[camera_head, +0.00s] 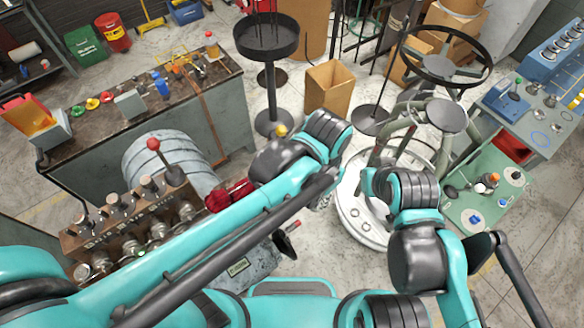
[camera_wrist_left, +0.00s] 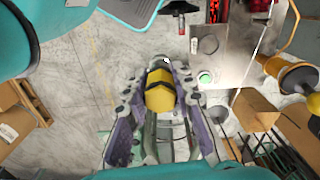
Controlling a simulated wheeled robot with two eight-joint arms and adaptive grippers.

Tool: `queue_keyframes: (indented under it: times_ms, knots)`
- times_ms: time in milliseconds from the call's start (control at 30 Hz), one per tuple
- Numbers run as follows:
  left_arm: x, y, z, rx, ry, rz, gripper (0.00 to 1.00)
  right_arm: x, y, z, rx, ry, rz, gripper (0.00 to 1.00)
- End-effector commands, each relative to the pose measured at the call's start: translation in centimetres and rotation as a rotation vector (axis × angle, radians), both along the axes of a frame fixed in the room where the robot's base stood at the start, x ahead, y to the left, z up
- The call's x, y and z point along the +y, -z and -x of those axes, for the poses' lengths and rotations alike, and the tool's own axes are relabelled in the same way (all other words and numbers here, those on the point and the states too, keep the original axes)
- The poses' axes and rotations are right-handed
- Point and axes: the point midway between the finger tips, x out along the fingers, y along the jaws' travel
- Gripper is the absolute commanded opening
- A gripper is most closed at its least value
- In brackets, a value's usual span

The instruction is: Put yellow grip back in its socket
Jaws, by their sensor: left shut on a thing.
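In the left wrist view my left gripper (camera_wrist_left: 162,88) is shut on the yellow grip (camera_wrist_left: 160,98), a stubby yellow piece with a dark band, held between its two fingers. The floor shows behind it, so it is held in the air. In the head view my left arm reaches to the middle, and its wrist hides the gripper and the grip. I cannot make out the socket for certain. My right arm stands at the right in the head view; its gripper does not show.
A yellow knob (camera_head: 281,131) shows beside my left wrist. A grey panel with a green button (camera_wrist_left: 205,77) is at the upper right in the left wrist view. A steering wheel stand (camera_head: 447,72), a cardboard box (camera_head: 330,87) and a workbench (camera_head: 205,75) stand around.

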Motion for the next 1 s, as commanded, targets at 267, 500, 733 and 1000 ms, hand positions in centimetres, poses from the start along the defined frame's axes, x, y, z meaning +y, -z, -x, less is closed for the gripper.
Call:
queue_keyframes:
  times_ms: [267, 500, 733, 1000]
  knots:
    - [3.3, 4.0, -5.5, 0.0, -0.008, 0.0, 0.0, 0.0, 0.8, 0.0, 0.0, 0.0, 0.0, 0.0]
    - [5.4, 6.3, -8.9, 0.0, -0.004, 0.0, 0.0, 0.0, 1.1, 0.0, 0.0, 0.0, 0.0, 0.0]
    - [5.7, 8.4, -9.5, 0.0, -0.002, 0.0, 0.0, 0.0, 1.4, 0.0, 0.0, 0.0, 0.0, 0.0]
    - [5.7, 10.7, -9.4, 0.0, -0.002, 0.0, 0.0, 0.0, 1.7, 0.0, 0.0, 0.0, 0.0, 0.0]
